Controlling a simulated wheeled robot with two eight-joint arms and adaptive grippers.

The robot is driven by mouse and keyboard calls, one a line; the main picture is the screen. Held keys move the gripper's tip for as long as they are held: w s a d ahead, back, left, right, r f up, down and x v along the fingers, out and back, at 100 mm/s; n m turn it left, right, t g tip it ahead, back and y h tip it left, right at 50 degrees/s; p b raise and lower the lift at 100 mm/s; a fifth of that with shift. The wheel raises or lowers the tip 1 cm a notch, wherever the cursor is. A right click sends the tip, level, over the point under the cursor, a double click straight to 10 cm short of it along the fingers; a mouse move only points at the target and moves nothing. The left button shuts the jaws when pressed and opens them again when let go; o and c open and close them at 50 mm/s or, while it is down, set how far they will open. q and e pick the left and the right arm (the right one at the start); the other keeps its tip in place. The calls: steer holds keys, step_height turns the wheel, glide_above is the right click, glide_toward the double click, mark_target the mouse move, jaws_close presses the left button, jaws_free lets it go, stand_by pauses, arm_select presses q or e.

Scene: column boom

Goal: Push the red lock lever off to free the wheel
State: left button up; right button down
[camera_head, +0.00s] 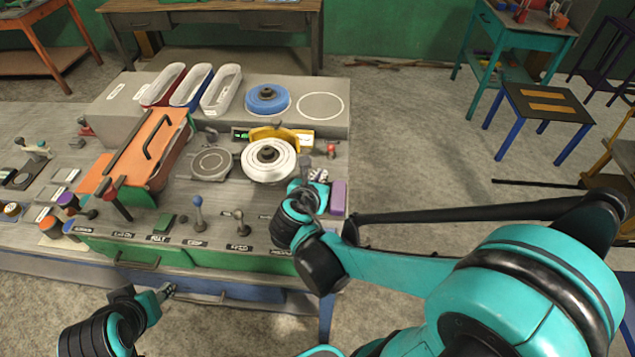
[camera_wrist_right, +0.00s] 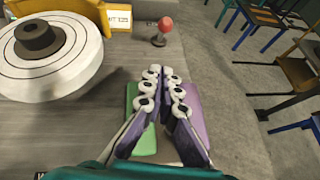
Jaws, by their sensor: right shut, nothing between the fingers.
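The red-knobbed lock lever (camera_head: 331,148) stands on the bench's right side, near the wheel. In the right wrist view the red lever (camera_wrist_right: 164,27) is upright, ahead of the fingertips and apart from them. The white wheel (camera_head: 268,161) with a dark hub sits in front of a yellow housing (camera_head: 282,135); the wheel also shows at the left of the right wrist view (camera_wrist_right: 40,62). My right gripper (camera_head: 320,176) is shut and empty, to the near side of the lever; its fingers (camera_wrist_right: 163,76) are together. My left gripper (camera_head: 166,290) is low by the blue drawer front, its jaw state unclear.
A purple block (camera_head: 339,197) and a green block (camera_wrist_right: 142,118) lie below my right fingers. An orange box (camera_head: 147,150) and several knobs and levers fill the bench's left. Trays and a blue disc (camera_head: 267,99) stand behind.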

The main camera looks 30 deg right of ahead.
mark_target(331, 151)
steer(key=b+x, duration=0.1)
steer(key=x, duration=0.3)
steer(key=shift+f, duration=0.15)
steer(key=shift+w+d+r, duration=0.15)
steer(key=shift+w+d, duration=0.3)
steer(key=shift+w, duration=0.05)
steer(key=shift+w+d+r, duration=0.2)
steer(key=shift+w+d, duration=0.25)
steer(key=shift+w+d+r, duration=0.3)
steer(key=shift+w+d, duration=0.2)
steer(key=shift+w, duration=0.1)
arm_select(q)
step_height(331, 151, down, 2)
steer(key=shift+f, duration=0.1)
arm_select(e)
steer(key=shift+w+r, duration=0.1)
steer(key=shift+r, duration=0.2)
arm_select(q)
steer(key=shift+d+r+p, duration=0.1)
steer(key=shift+r+p, duration=0.3)
steer(key=shift+r, duration=0.3)
arm_select(e)
steer(key=shift+w+d+g, duration=0.1)
steer(key=shift+d+g, duration=0.05)
steer(key=shift+g, duration=0.15)
arm_select(q)
steer(key=shift+r, duration=0.1)
arm_select(e)
steer(key=shift+r+y, duration=0.1)
steer(key=shift+y, duration=0.2)
